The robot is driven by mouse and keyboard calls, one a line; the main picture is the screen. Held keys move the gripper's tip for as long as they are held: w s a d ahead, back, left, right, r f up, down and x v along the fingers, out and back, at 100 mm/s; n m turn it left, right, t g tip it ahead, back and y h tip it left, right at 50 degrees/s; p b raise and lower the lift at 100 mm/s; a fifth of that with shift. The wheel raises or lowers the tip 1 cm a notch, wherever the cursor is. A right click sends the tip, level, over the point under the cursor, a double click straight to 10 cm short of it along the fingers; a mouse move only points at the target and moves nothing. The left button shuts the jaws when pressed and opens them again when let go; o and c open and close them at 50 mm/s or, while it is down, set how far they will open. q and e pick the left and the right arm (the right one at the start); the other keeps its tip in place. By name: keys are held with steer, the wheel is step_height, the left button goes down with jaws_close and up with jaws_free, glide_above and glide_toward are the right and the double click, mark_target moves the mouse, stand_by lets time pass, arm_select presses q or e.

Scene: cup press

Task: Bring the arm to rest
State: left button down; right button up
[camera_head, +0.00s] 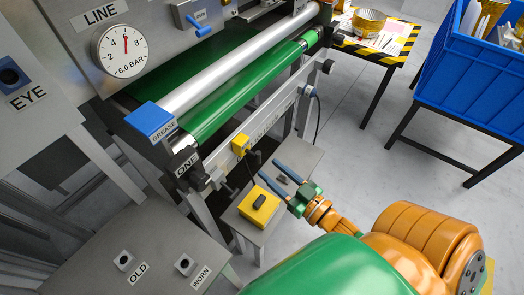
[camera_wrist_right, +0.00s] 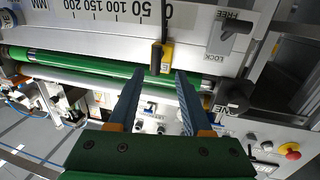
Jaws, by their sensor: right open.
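My right gripper (camera_head: 270,170) has green knuckles and two blue fingers. In the head view it is above a small grey stand (camera_head: 306,160), beside a yellow box with a black knob (camera_head: 259,206). The fingers are spread with nothing between them. In the right wrist view the open gripper (camera_wrist_right: 159,74) points toward the machine's green roller or belt (camera_wrist_right: 95,62), which also shows in the head view (camera_head: 215,105). A yellow block (camera_wrist_right: 167,55) lies just beyond the fingertips in the wrist picture. I cannot tell whether the fingers touch anything. My left gripper is not in view.
A yellow sensor (camera_head: 240,144) sits on the machine's front rail. Panels with OLD and WORN sockets (camera_head: 150,250) are at lower left. A striped table (camera_head: 375,42) and a blue crate (camera_head: 480,60) stand at upper right. The floor (camera_head: 365,125) between is clear.

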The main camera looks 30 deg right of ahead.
steer(key=shift+s+d, duration=0.1)
steer(key=shift+s, duration=0.35)
steer(key=s+f+g+h+p, duration=0.1)
steer(key=s+f+g+p, duration=0.15)
steer(key=f, duration=0.45)
steer(key=s+f+m+g+h+p, duration=0.1)
steer(key=s+f+g, duration=0.3)
steer(key=f, duration=0.2)
steer(key=s+f+g+h+p, duration=0.1)
steer(key=s+f+g+p, duration=0.15)
steer(key=f, duration=0.45)
steer(key=s+a+f+g, duration=0.1)
steer(key=s+f+g, duration=0.2)
steer(key=s, duration=0.4)
steer(key=s+a+f+n+g+p, duration=0.1)
steer(key=s+f+g, duration=0.3)
steer(key=s, duration=0.4)
steer(key=shift+s+a, duration=0.25)
steer(key=shift+a, duration=0.4)
steer(key=shift+f, duration=0.1)
